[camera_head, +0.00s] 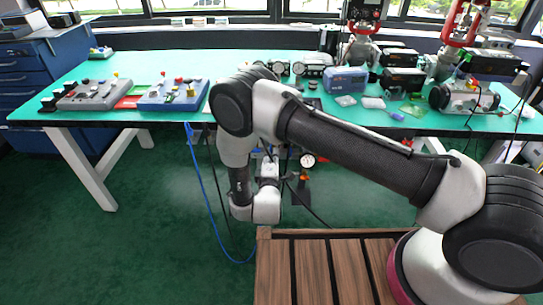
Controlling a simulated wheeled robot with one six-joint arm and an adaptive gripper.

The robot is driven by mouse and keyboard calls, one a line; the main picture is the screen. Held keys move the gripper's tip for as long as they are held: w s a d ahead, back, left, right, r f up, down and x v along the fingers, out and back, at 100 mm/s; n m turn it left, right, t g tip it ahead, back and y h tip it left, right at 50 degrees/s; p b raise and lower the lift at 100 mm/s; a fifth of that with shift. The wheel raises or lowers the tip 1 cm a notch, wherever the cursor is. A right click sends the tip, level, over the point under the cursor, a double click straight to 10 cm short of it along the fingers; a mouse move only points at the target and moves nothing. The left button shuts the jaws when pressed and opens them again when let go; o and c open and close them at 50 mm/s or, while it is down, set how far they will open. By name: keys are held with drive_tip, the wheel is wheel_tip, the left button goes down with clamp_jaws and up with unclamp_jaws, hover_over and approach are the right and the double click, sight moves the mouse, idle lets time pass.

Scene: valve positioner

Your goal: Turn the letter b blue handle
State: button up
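No blue handle with a letter b can be made out. A round white-faced gauge (308,160) and a small orange part (304,178) show just right of my wrist, in front of the table, on dark equipment largely hidden by my arm. My arm reaches left from the lower right, bends at the elbow and hangs down to the wrist. My gripper lies at or beyond the wrist near the picture's middle. Its fingers cannot be made out, so neither their opening nor any contact shows.
A green-topped table (150,65) spans the back. It bears a grey control box (95,95), a blue-grey control box (173,96), a blue case (345,79) and several devices at right. A blue cable (205,185) hangs to the green floor, which is open at left.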

drive_tip(key=o, duration=0.4)
drive_tip(key=s, duration=0.7)
drive_tip(key=shift+s+a, duration=0.15)
drive_tip(key=shift+s, duration=0.1)
